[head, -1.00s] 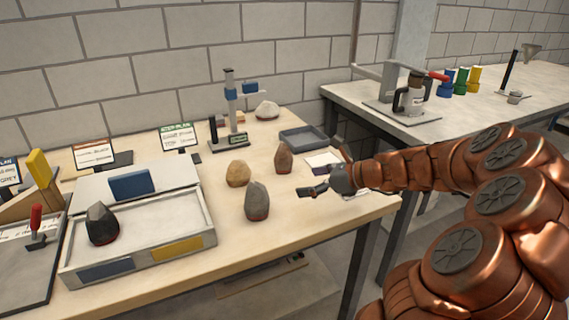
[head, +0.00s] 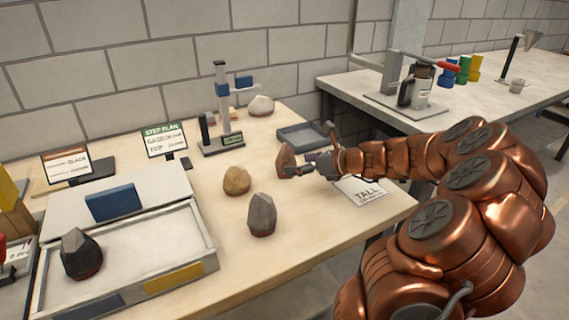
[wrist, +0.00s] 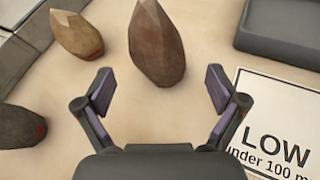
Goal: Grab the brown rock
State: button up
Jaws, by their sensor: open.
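The brown rock (head: 286,160) stands upright on the wooden table, left of my gripper in the head view. In the wrist view the brown rock (wrist: 156,42) is tall and pointed, just ahead of the gap between my fingers. My gripper (head: 310,156) is open and empty, low beside the rock. In the wrist view my gripper (wrist: 160,88) has its two fingers spread wide, with the rock's lower end near the gap. In the head view a finger partly covers the rock's base.
A tan rock (head: 236,180) and a grey rock (head: 262,214) stand left of the brown one. A dark tray (head: 302,136) lies behind. A sandbed box (head: 208,262) holding a dark rock (head: 81,254) is at left. A card (head: 362,190) lies near the table's right edge.

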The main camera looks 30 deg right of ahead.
aim_at(285, 163)
jog(key=shift+r+b+x, duration=0.1)
jog(key=shift+b+x, duration=0.1)
jog(key=shift+x, duration=1)
jog(key=shift+r+b+x, duration=0.15)
jog(key=shift+b+x, duration=0.05)
jog(key=shift+x, duration=1)
jog(key=shift+w+a, duration=0.1)
jog(key=shift+c, duration=0.2)
jog(key=c, duration=1.6)
